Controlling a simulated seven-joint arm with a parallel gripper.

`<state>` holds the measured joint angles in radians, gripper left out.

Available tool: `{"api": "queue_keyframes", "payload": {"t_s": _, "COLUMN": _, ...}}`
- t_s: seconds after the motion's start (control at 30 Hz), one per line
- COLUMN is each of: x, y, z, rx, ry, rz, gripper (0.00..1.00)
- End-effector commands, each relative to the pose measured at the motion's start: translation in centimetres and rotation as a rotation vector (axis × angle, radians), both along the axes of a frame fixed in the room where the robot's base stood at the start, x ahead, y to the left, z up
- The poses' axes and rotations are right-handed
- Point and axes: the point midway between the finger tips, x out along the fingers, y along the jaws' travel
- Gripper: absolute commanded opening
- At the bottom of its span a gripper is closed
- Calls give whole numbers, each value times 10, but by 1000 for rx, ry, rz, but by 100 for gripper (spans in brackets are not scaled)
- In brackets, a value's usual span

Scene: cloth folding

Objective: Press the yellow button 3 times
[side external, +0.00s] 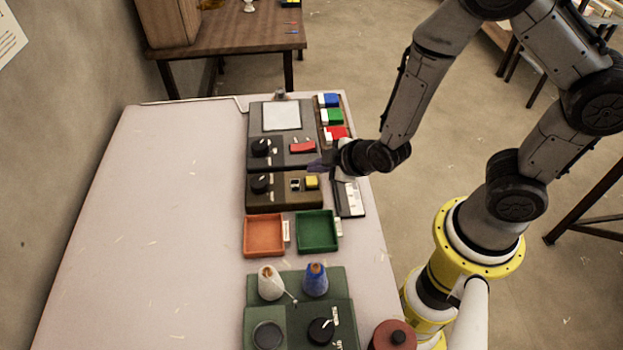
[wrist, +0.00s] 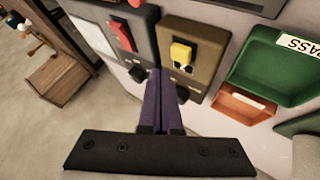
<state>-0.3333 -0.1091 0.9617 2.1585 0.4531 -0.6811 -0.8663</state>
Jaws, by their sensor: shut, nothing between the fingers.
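The yellow button (side external: 312,183) sits on a dark brown panel (side external: 282,203) with a black knob, on the light table. It also shows in the wrist view (wrist: 181,53), raised on its panel. My gripper (side external: 318,163) is above the table near the gap between the brown panel and the grey panel behind it. In the wrist view its purple fingers (wrist: 163,80) are together and empty. Their tips show just below and left of the yellow button, apart from it in the picture. I cannot tell the exact height above the panel.
The grey panel (side external: 256,112) with a red switch (side external: 303,147) lies directly behind. Blue, green and red blocks stand at the back right. An orange tray (side external: 247,237) and a green tray (side external: 299,232) lie in front. The table's left side is clear.

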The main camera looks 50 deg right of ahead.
Motion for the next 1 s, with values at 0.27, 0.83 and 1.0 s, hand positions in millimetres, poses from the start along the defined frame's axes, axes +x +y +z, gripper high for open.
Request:
{"api": "queue_keyframes", "payload": {"t_s": 0.27, "x": 0, "y": 0, "z": 26, "rx": 2, "ry": -3, "rz": 0, "gripper": 0}}
{"api": "queue_keyframes", "payload": {"t_s": 0.83, "x": 0, "y": 0, "z": 38, "rx": 1, "ry": 0, "rz": 1, "gripper": 0}}
{"api": "queue_keyframes", "payload": {"t_s": 1.0, "x": 0, "y": 0, "z": 38, "rx": 1, "ry": 0, "rz": 1, "gripper": 0}}
